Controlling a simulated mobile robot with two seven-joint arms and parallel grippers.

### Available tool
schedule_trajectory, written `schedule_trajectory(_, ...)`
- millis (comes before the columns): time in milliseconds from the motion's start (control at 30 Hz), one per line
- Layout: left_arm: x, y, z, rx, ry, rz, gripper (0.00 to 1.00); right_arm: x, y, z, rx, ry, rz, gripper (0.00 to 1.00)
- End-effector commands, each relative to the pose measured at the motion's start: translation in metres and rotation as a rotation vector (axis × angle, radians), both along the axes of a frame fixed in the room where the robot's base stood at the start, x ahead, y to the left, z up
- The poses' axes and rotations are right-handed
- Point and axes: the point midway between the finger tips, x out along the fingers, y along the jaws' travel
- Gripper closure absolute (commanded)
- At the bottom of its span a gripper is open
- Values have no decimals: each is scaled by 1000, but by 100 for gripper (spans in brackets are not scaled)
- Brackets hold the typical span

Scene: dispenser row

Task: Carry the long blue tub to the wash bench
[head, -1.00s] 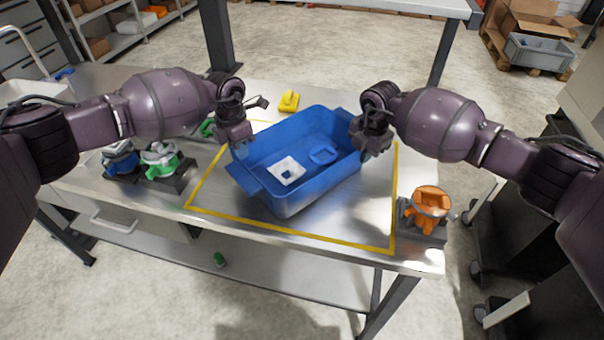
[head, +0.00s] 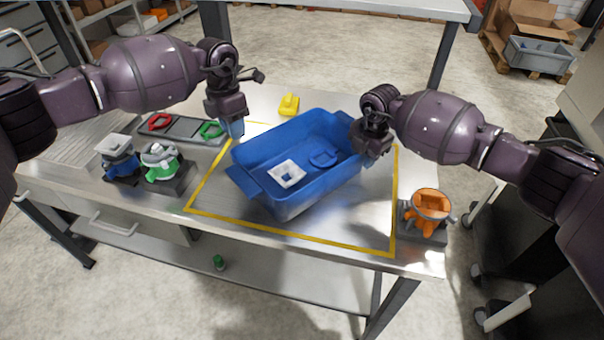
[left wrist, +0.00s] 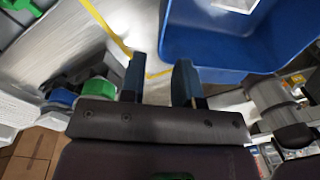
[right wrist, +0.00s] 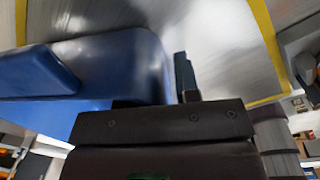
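The long blue tub (head: 285,195) sits on the steel table inside a yellow outline, turned at a slant. It holds a white square piece (head: 287,173) and a blue ring-like piece (head: 323,158). My left gripper (head: 233,128) is open and empty, above and beside the tub's left end; the left wrist view shows a gap between its fingers (left wrist: 160,82). My right gripper (head: 370,150) is at the tub's right end. In the right wrist view one finger (right wrist: 184,76) stands apart from the tub wall; the tub hides the other. I cannot tell which surface is the wash bench.
A yellow block (head: 289,104) lies behind the tub. Blue (head: 122,165) and green (head: 161,162) holders stand at the left, near a grey tray with rings (head: 160,122). An orange holder (head: 430,205) stands at the right front corner. Another table (head: 400,8) is behind.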

Motion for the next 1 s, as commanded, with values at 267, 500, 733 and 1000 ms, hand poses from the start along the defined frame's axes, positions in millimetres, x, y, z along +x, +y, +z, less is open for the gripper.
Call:
schedule_trajectory(267, 2, 2, 37, 1, 0, 0, 70, 0, 0, 0, 0, 0, 0, 70)
schedule_trajectory(500, 2, 2, 43, 1, 1, 0, 70, 0, -1, 8, 1, -2, 0, 70)
schedule_trajectory(733, 2, 2, 43, 1, 1, 0, 70, -2, -3, 46, 0, -4, 1, 70)
schedule_trajectory(1000, 2, 2, 43, 1, 1, 0, 70, -5, -5, 94, 0, -1, 1, 70)
